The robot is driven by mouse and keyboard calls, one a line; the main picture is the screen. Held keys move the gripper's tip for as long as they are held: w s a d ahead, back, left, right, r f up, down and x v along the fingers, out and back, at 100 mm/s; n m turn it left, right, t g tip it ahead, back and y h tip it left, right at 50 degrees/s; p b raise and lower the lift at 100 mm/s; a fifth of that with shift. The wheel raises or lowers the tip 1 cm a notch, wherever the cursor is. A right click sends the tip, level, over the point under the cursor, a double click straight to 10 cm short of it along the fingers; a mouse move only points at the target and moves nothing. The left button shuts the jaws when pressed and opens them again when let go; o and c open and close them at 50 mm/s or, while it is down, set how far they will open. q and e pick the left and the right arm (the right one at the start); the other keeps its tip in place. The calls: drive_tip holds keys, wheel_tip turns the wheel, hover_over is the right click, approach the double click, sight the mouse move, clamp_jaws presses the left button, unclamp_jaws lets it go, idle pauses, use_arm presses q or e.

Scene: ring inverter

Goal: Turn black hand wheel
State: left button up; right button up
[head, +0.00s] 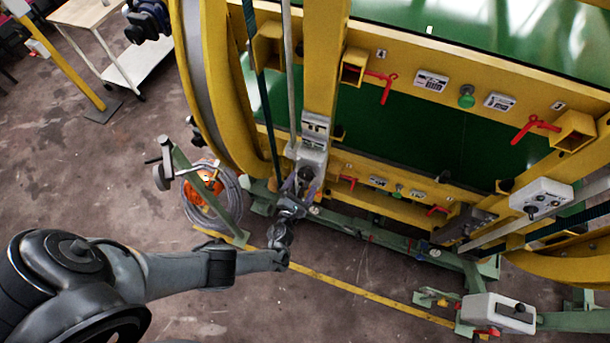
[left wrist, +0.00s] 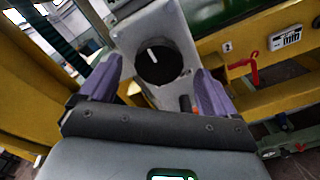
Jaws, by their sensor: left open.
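The black hand wheel (left wrist: 158,62) is a round black knob with a white mark, on the face of a grey box (left wrist: 180,25). In the left wrist view it lies between my two spread purple-grey fingers, a little beyond them, with space on both sides. In the head view the wheel (head: 305,173) is small and dark on the grey box at the foot of the yellow upright. My left gripper (head: 295,196) is open and empty just in front of it. Whether the fingertips reach beside the wheel's rim is hard to tell. My right gripper is not in view.
The yellow frame (head: 327,70) rises behind the wheel, with red levers (head: 387,87) to its right. Grey control boxes (head: 541,198) stand further right. A green stand (head: 205,185) and a coiled grey hose (head: 212,205) are to the left. The floor left is mostly clear.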

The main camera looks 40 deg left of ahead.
use_arm(q)
drive_tip(key=p+v, duration=0.1)
drive_tip(key=v, duration=0.5)
drive_tip(key=shift+s, duration=0.2)
